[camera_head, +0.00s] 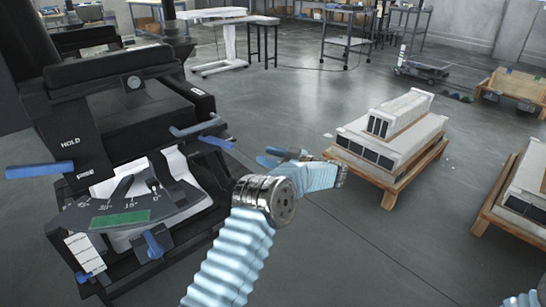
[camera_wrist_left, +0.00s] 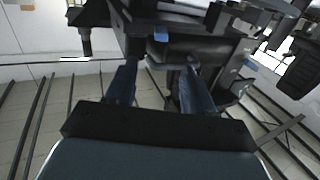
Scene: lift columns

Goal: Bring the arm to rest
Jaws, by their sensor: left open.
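My left arm comes up from the bottom of the head view, bends at a metal joint, and ends in my left gripper (camera_head: 275,158). The gripper is in the air, to the right of a black machine (camera_head: 150,105) and apart from it in the picture. In the left wrist view its two dark blue fingers (camera_wrist_left: 158,88) stand apart with nothing between them, and dark machine parts show beyond them. My right gripper is not in view; only a bit of light blue arm sleeve shows at the bottom right corner of the head view.
The machine has blue levers (camera_head: 203,127) and an angle dial (camera_head: 120,208) with a green strip. A wooden pallet (camera_head: 388,190) with pale blocks stands on the right, and another (camera_head: 483,225) is at the right edge. Grey floor (camera_head: 360,265) is clear between. Tables stand behind.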

